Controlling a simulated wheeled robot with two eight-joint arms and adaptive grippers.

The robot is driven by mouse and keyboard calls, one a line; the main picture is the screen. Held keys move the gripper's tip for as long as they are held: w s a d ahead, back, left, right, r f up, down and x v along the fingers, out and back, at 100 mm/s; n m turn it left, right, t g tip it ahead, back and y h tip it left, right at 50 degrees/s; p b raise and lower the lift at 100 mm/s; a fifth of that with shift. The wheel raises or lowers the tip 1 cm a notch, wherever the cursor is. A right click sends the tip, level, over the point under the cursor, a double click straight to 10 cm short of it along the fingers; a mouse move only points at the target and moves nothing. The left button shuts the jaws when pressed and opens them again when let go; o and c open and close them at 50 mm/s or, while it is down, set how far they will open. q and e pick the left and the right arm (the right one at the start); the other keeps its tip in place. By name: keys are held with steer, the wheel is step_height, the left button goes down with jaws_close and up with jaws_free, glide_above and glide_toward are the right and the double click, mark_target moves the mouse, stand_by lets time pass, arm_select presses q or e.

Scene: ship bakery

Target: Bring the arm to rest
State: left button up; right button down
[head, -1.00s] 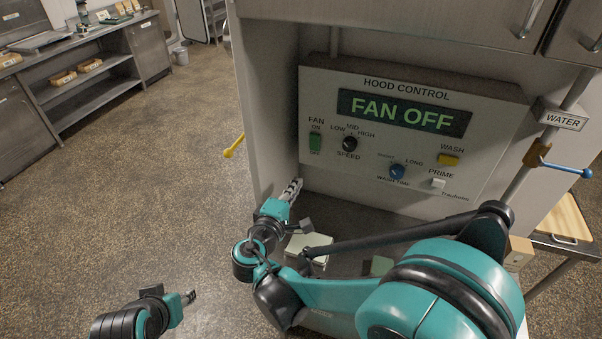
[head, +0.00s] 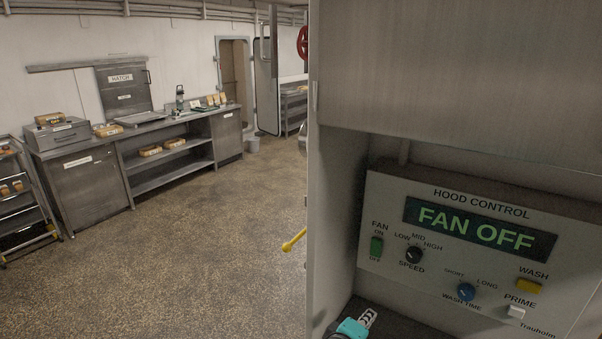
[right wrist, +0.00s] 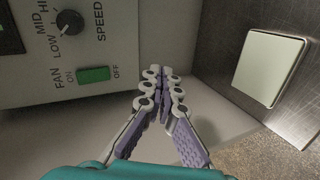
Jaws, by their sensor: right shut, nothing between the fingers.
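My right gripper (head: 368,317) shows only in part at the bottom edge of the head view, below the hood control panel (head: 398,285). In the right wrist view its fingers (right wrist: 162,78) are shut together with nothing between them. They are beside the panel, near the green fan switch (right wrist: 94,74), with no clear contact. The rest of my right arm is out of the head view. My left gripper is not in view.
The display (head: 478,230) reads FAN OFF. A cabinet side wall (head: 335,190) stands left of the panel, with a yellow handle (head: 294,241) beyond it. Open floor (head: 200,260) spreads left towards a counter (head: 135,130).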

steer(key=s+f+m+g+y+b, duration=0.1)
steer(key=s+f+m+y+b, duration=0.2)
steer(key=s, duration=0.5)
steer(key=s+d+f+m+g+y+b, duration=0.1)
steer(key=s+f+m+g+y+b, duration=0.1)
steer(key=s+f+m, duration=0.4)
step_height(320, 180, down, 2)
steer(key=s+y+b, duration=0.1)
steer(key=y, duration=0.1)
steer(key=shift+s+g+y, duration=0.3)
steer(key=shift+s+y, duration=0.05)
steer(key=shift+y, duration=0.05)
